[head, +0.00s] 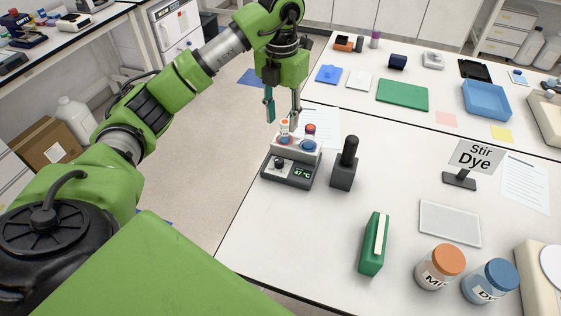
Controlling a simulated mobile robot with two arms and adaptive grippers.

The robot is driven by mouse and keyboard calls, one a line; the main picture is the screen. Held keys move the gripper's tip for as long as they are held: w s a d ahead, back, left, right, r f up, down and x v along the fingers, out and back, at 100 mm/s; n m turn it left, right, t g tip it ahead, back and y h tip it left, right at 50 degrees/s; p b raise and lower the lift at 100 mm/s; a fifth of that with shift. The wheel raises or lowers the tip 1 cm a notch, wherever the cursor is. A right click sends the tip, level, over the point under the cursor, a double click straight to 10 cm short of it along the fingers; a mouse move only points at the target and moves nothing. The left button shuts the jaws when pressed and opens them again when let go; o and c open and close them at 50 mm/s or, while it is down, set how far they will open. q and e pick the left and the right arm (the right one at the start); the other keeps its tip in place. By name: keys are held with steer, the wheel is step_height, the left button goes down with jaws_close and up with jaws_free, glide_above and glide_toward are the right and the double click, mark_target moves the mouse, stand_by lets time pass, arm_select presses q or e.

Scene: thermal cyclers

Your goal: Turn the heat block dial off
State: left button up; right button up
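The heat block (290,172) sits near the left edge of the white bench. Its front panel has a dark round dial (279,164) and a lit display (301,173) that reads 47 °C. Small vials with orange, red and blue colours stand in its top. My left gripper (283,117) points down above the rear left of the block. Its two fingers are apart with nothing visible held, and the tips are close to the orange-capped vial (285,125). I cannot tell if they touch it. The dial is not covered. My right gripper is not in view.
A dark stand (344,165) is just right of the block. A green box (374,243), a Stir Dye sign (472,160), a clear plate (450,223) and jars with orange (441,261) and blue (491,277) lids stand farther right. Bench in front of the block is clear.

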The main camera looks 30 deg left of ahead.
mark_target(279, 159)
arm_select(q)
steer(key=f+m, duration=0.1)
steer(key=f, duration=0.3)
steer(key=f+m+p, duration=0.1)
steer(key=f, duration=0.4)
steer(key=f+p, duration=0.1)
steer(key=f, duration=0.4)
steer(key=shift+s+a+m, duration=0.2)
steer(key=shift+s+m, duration=0.2)
steer(key=shift+r, duration=0.1)
steer(key=shift+c, duration=0.2)
jaws_close()
